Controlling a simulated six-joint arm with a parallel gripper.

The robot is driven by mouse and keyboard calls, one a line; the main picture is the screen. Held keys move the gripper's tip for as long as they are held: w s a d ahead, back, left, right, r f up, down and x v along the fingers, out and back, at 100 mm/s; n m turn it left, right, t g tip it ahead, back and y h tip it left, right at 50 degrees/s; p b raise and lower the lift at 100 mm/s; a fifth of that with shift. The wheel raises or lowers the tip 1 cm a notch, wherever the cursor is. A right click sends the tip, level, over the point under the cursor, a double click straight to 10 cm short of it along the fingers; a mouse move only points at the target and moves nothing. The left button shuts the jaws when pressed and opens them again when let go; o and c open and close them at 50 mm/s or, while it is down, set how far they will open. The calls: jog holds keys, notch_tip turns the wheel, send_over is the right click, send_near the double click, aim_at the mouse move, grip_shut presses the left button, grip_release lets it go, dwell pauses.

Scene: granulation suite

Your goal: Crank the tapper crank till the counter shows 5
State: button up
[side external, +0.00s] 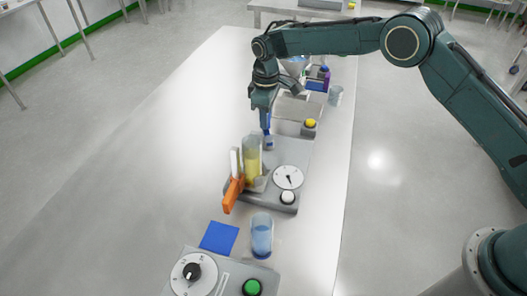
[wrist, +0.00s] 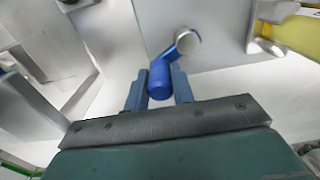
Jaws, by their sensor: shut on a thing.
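The tapper (side external: 283,196) is a grey base on the bench, with a clear cylinder (side external: 252,158) of yellow powder standing on it. A round white dial (side external: 288,178) with a dark pointer sits on its top; its marks are too small to read. The tapper crank (wrist: 184,44) is a blue arm with a grey round end and a blue handle, at the far side of the tapper. My gripper (wrist: 158,90) is shut on the blue handle, one finger on each side. In the side view my gripper (side external: 267,132) reaches down behind the cylinder, and the crank is mostly hidden.
A beaker of blue liquid (side external: 261,236), a blue square (side external: 219,237) and a panel with a green button (side external: 252,287) are nearer. The bench's left side is clear.

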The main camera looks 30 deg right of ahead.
jog(key=shift+s+d, duration=0.75)
jog(key=shift+d, duration=0.2)
dwell(0.3)
jog(key=shift+s+d, duration=0.25)
jog(key=shift+s, duration=0.3)
jog(key=shift+s+d, duration=0.2)
jog(key=shift+s, duration=0.35)
jog(key=shift+s+a, duration=0.15)
jog(key=shift+s, duration=1.05)
